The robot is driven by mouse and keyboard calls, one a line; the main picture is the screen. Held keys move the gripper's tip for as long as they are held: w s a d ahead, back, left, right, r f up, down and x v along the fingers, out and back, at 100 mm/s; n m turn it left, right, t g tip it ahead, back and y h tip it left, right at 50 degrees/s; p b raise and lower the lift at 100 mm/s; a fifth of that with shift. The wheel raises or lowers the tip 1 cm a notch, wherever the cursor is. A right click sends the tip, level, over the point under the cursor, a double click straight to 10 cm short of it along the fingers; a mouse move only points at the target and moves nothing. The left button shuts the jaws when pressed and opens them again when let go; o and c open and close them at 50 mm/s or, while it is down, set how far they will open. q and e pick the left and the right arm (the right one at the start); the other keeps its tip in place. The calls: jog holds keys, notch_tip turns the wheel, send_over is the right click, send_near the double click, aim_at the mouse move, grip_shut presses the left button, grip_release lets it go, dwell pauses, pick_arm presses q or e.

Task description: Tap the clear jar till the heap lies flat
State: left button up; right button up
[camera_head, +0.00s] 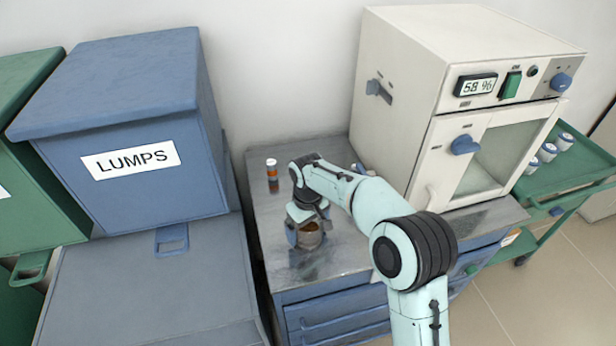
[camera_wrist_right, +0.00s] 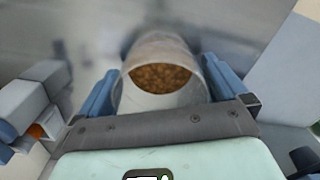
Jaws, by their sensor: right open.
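The clear jar (camera_head: 311,238) stands on the metal bench top, with brown-orange grains (camera_wrist_right: 160,78) inside. In the right wrist view the jar (camera_wrist_right: 165,102) sits between the two blue fingers of my right gripper (camera_wrist_right: 160,92). The fingers are open on either side of it, and I cannot tell whether either touches the glass. In the head view my right gripper (camera_head: 306,230) partly hides the jar. I cannot tell how level the grains' surface is. My left gripper is not in view.
A small white-capped orange vial (camera_head: 271,170) stands behind on the bench top (camera_head: 340,262). A cream furnace (camera_head: 400,110) stands at right, and a blue bin marked LUMPS (camera_head: 150,180) at left. A green cart (camera_head: 570,175) holds several white-and-blue jars. The bench front is clear.

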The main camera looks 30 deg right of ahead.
notch_tip(320, 180, up, 13)
jog(key=p, duration=0.2)
jog(key=shift+r, duration=0.2)
